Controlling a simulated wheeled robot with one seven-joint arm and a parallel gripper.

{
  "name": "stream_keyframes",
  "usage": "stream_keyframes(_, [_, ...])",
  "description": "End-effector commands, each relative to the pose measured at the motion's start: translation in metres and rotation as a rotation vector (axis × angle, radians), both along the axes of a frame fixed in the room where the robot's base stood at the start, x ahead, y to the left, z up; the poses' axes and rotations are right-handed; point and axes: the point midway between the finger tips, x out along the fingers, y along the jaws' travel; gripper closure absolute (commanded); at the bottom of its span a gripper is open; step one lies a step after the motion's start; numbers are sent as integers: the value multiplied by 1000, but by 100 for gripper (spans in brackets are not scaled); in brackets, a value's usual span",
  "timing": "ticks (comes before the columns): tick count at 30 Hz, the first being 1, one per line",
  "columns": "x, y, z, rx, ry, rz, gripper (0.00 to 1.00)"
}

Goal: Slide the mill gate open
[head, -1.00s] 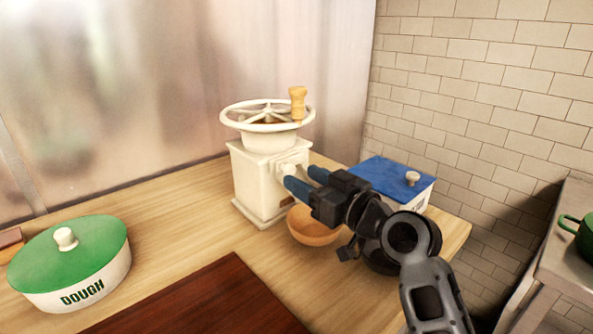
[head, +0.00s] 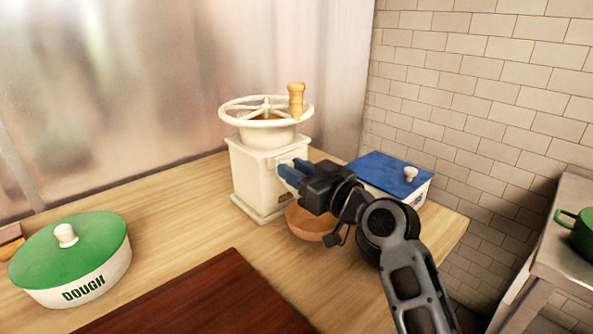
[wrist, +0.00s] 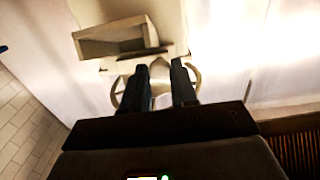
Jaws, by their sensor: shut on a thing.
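The cream mill (head: 260,180) stands on the wooden counter, with a spoked wheel (head: 265,110) and a wooden crank knob (head: 296,98) on top. My gripper (head: 287,170) is at the mill's right-hand face, its two dark blue fingers shut on the mill gate. The gate itself is mostly hidden behind the fingers in the head view. In the wrist view my gripper (wrist: 160,78) points at the pale mill body, with a boxy spout (wrist: 110,40) just beyond the fingertips. How far the gate is out cannot be told.
A wooden bowl (head: 310,224) sits below my gripper, beside the mill. A blue-lidded box (head: 390,174) stands behind to the right, near the tiled wall. A green-lidded dough tin (head: 70,262) and a dark red-brown board (head: 200,300) lie at the front left.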

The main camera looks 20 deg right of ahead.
Motion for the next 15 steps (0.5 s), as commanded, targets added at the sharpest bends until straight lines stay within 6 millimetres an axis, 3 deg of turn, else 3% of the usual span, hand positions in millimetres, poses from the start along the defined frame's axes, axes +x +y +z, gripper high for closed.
stream_keyframes(3, [0,0,0,0,0,0,100])
stream_keyframes(15, [-2,6,0,1,1,2,100])
